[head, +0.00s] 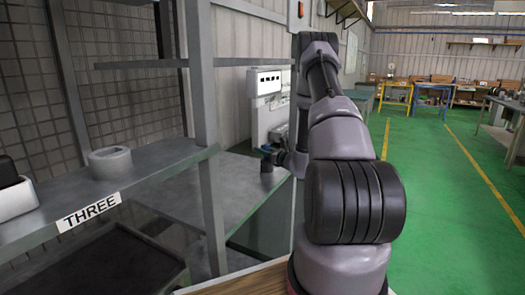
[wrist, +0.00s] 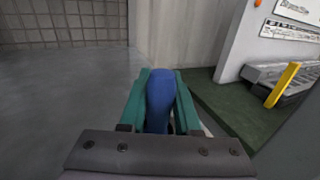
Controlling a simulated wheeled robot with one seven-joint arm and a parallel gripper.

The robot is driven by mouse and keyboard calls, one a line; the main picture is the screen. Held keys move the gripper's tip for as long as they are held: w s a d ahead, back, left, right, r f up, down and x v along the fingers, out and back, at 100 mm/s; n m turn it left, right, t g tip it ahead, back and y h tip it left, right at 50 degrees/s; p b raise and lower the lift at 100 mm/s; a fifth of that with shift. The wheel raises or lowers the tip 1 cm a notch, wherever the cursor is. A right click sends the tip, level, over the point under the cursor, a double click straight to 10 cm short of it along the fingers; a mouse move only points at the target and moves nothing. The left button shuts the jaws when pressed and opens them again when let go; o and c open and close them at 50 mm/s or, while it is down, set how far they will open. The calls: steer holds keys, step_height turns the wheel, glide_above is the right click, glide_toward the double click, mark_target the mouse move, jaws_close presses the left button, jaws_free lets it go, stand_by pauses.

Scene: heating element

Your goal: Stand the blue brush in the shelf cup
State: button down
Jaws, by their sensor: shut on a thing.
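My gripper (wrist: 157,82) is shut on the blue brush (wrist: 158,100); its blue part sits between the two green fingers in the wrist view. In the head view my gripper (head: 272,154) is small, beyond my arm and over the grey work surface. A bit of blue (head: 266,149) shows there, with a dark upright shape (head: 267,165) just under it; I cannot tell if that is part of the brush or another thing. A short grey round cup (head: 110,162) with an open top stands on the shelf (head: 150,160) at the left, well apart from my gripper.
The shelf carries a "THREE" label (head: 89,210) and a white and black object (head: 14,190) at its left end. A grey upright post (head: 204,100) stands between the shelf and my gripper. A white machine (head: 268,100) is behind. Green floor (head: 440,180) is open at right.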

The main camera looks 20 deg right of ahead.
steer(key=shift+f, duration=0.1)
steer(key=c, duration=0.6)
jaws_free()
steer(key=shift+s, duration=0.1)
steer(key=v, duration=1.1)
steer(key=shift+s+d, duration=0.15)
steer(key=shift+s, duration=0.25)
